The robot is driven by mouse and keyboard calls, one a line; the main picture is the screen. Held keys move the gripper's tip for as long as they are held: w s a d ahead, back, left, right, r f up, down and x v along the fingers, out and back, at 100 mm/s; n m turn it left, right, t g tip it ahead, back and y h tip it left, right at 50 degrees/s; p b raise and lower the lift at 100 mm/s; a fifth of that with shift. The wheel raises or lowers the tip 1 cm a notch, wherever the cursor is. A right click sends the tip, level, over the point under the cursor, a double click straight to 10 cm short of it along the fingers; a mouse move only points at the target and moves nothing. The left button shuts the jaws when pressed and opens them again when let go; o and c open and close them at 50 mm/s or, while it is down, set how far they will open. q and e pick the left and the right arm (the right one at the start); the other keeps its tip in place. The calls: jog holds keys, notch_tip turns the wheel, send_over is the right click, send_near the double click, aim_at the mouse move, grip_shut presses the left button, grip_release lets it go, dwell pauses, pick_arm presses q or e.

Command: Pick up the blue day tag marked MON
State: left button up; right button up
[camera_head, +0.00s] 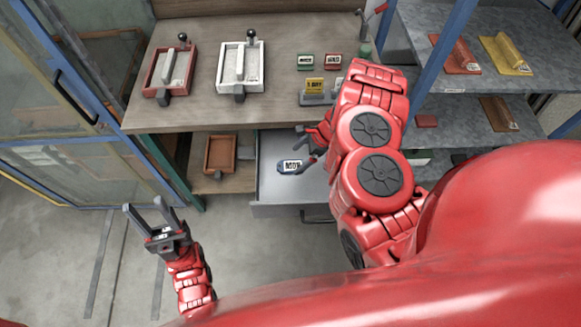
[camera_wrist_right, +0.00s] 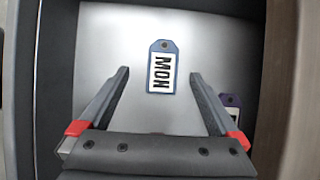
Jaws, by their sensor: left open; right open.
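The blue day tag marked MON (camera_head: 290,167) lies flat in an open grey drawer (camera_head: 270,192) below the bench. In the right wrist view the MON tag (camera_wrist_right: 162,68) lies on the drawer floor, straight ahead of and between the open fingers. My right gripper (camera_wrist_right: 160,85) is open and empty, above the drawer, and the tag is not between its pads as far as I can tell. In the head view my right gripper (camera_head: 307,145) is partly hidden by its arm. My left gripper (camera_head: 152,212) is open and empty over the floor at the left.
A purple-edged tag (camera_wrist_right: 232,102) lies right of MON, partly hidden by a finger. The wooden bench (camera_head: 200,110) holds a red tray (camera_head: 163,75), a white tray (camera_head: 229,75) and small signs (camera_head: 315,86). A shelf (camera_head: 475,60) stands right; a glass door (camera_head: 60,100) stands left.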

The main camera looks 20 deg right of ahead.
aim_at(290, 166)
jog(key=shift+f, duration=0.5)
jog(key=shift+w+a+f, duration=0.1)
jog(key=shift+w+f, duration=0.1)
jog(key=shift+f, duration=0.15)
jog(key=shift+p+x, duration=0.5)
jog(key=shift+x, duration=0.35)
jog(key=shift+w+a+f, duration=0.15)
jog(key=shift+a+f, duration=0.05)
jog(key=shift+f, duration=0.35)
jog(key=shift+a+f, duration=0.15)
jog(key=shift+f, duration=0.1)
jog(key=c, duration=1.4)
